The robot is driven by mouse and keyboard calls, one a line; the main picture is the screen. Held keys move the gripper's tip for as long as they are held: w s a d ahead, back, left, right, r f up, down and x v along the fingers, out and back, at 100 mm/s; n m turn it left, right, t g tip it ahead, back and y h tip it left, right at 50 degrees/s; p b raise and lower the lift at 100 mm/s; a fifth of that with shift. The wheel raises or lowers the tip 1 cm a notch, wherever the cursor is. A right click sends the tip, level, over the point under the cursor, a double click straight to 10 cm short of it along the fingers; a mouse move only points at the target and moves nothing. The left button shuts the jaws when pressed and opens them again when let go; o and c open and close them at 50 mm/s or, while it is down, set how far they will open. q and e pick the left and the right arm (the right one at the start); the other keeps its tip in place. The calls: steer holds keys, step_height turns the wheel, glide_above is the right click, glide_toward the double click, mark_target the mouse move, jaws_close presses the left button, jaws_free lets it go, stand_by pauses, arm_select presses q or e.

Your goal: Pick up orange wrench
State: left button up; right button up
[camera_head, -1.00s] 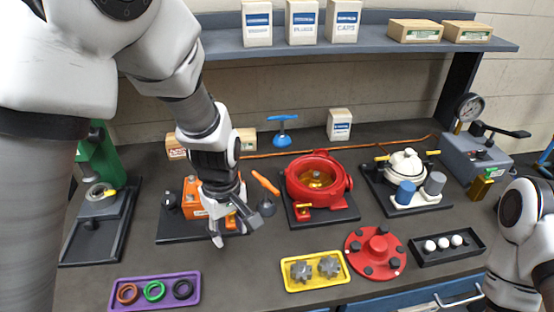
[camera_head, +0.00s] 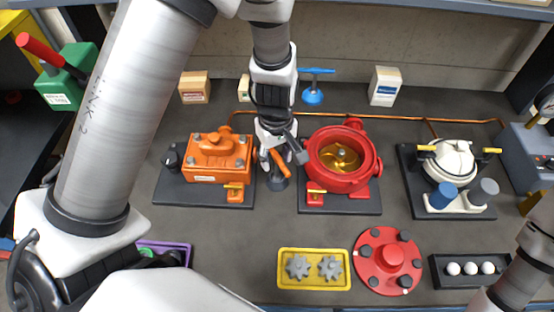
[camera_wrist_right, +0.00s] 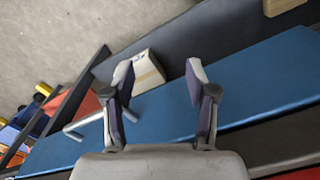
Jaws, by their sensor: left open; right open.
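The orange wrench (camera_head: 285,168) stands on a dark round stand (camera_head: 278,184) between the orange pump and the red pump, its orange part tilted. My left gripper (camera_head: 281,156) is open and comes down from above over the wrench. The upper end of the wrench appears between or just behind its fingers; I see no closed grip. The gripper hides part of the wrench. My right gripper (camera_wrist_right: 160,84) is open and empty in the right wrist view, with a blue surface (camera_wrist_right: 245,80) beyond it.
The orange pump (camera_head: 217,158) is close on the left and the red pump (camera_head: 340,158) close on the right. A blue-handled tool (camera_head: 313,95) stands behind. A yellow gear tray (camera_head: 314,283) and a red flange (camera_head: 388,262) lie in front. Bare bench lies before the stand.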

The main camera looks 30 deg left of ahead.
arm_select(q)
steer(key=shift+w+f, duration=0.6)
steer(key=shift+f, duration=0.15)
steer(key=shift+s+r, duration=0.1)
steer(key=shift+s, duration=0.05)
steer(key=shift+s+r, duration=0.1)
steer(key=shift+s, duration=0.15)
steer(key=c, duration=0.4)
steer(key=shift+s+r, duration=0.1)
steer(key=shift+s, duration=0.05)
jaws_close()
arm_select(e)
steer(key=shift+w, duration=0.15)
